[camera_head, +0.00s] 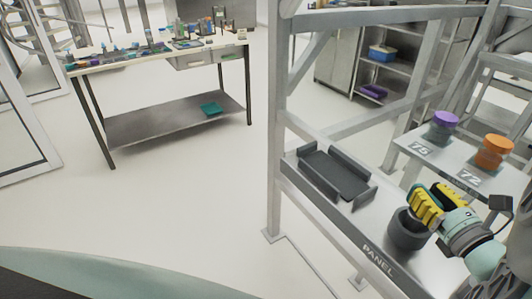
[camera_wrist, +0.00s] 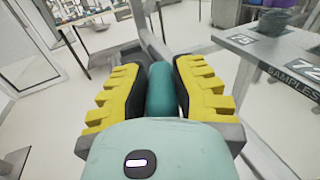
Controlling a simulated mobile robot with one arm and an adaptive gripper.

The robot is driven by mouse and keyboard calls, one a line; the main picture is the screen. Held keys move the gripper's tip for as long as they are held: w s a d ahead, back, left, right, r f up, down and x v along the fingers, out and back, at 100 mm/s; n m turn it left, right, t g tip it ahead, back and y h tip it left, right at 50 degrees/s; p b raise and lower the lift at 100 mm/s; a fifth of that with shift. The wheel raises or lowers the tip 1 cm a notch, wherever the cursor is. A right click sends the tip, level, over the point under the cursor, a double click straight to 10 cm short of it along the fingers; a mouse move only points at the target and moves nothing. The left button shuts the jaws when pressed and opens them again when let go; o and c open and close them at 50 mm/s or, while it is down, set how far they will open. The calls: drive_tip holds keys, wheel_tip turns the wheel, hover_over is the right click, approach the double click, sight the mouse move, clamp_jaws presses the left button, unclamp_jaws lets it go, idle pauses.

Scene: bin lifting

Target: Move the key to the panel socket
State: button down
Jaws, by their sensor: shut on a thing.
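My gripper (camera_head: 434,202) shows in the head view at the lower right, its yellow-padded fingers over the panel shelf (camera_head: 345,222). In the wrist view my gripper (camera_wrist: 161,75) is shut on a teal cylinder, which I take to be the key (camera_wrist: 161,85). Its far end is hidden or out of sight. A dark grey round cup, seemingly the panel socket (camera_head: 405,238), stands on the shelf marked PANEL. The fingers appear just above and beside its rim; I cannot tell whether the key is inside it.
A dark open cradle (camera_head: 335,174) lies on the shelf left of the cup. A metal frame post (camera_head: 274,150) stands at the shelf's left end. Behind, a samples table (camera_head: 440,168) holds purple (camera_head: 444,119) and orange (camera_head: 494,150) jars. The floor at left is clear.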

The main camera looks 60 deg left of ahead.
drive_tip(key=shift+f+b, duration=0.65)
drive_tip(key=shift+b, duration=0.15)
idle(0.4)
drive_tip(key=shift+c, duration=0.8)
unclamp_jaws()
drive_tip(key=shift+r+p, duration=1.95)
drive_tip(key=shift+r, duration=2.6)
